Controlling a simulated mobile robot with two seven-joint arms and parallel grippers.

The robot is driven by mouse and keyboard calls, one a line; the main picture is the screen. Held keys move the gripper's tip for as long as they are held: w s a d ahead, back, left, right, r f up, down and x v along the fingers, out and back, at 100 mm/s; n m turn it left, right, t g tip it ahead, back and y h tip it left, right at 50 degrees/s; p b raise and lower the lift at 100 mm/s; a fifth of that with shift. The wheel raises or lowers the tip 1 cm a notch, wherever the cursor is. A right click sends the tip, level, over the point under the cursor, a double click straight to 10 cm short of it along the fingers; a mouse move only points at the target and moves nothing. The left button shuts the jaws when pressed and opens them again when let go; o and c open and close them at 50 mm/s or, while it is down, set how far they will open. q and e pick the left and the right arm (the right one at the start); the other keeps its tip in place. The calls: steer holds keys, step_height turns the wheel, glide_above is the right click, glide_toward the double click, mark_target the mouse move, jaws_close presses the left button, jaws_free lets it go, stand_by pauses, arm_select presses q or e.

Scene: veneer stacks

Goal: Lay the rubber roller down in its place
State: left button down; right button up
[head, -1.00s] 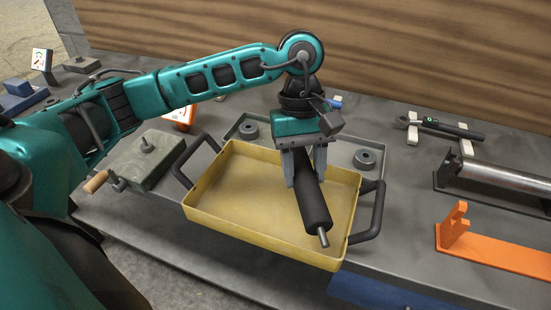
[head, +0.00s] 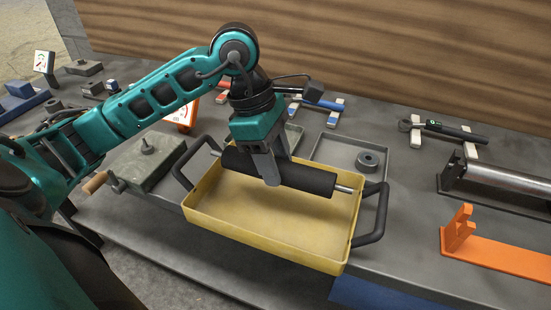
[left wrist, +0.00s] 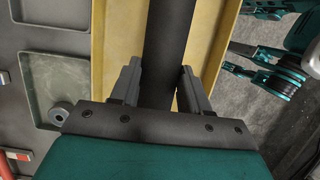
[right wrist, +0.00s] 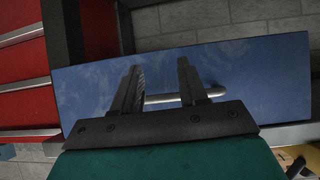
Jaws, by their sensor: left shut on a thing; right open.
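The rubber roller (head: 306,178) is a black cylinder with a thin metal shaft at each end. My left gripper (head: 268,178) is shut on it near its middle, from above. The roller lies crosswise over the far part of the yellow tray (head: 265,225), right end nearer me. I cannot tell whether it touches the tray. The left wrist view shows the roller (left wrist: 168,45) between the fingers (left wrist: 160,82). My right gripper (right wrist: 158,68) is open, seen only in the right wrist view, above a blue panel (right wrist: 235,75) with a metal bar handle (right wrist: 165,98).
An orange notched bracket (head: 495,250) and a metal cylinder (head: 500,174) on a dark base stand at the right. A grey tray with a ring (head: 367,160) lies behind the yellow tray. The yellow tray has black side handles (head: 371,235). A tool on white rests (head: 450,130) lies further back.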

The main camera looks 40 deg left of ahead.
steer(key=shift+f, duration=0.15)
arm_select(q)
steer(key=shift+f+b, duration=0.1)
steer(key=shift+b, duration=0.25)
steer(key=shift+f+b, duration=0.75)
step_height(320, 180, down, 3)
steer(key=b, duration=0.3)
steer(key=shift+f+b, duration=0.75)
steer(key=shift+f, duration=0.3)
arm_select(e)
steer(key=shift+y, duration=0.4)
steer(key=f, duration=0.1)
steer(key=w+a+f, duration=0.1)
steer(key=a+f, duration=0.1)
steer(key=shift+w+f, duration=0.15)
steer(key=shift+f, duration=0.2)
arm_select(q)
steer(key=shift+b, duration=0.3)
arm_select(e)
steer(key=shift+d+f, duration=0.1)
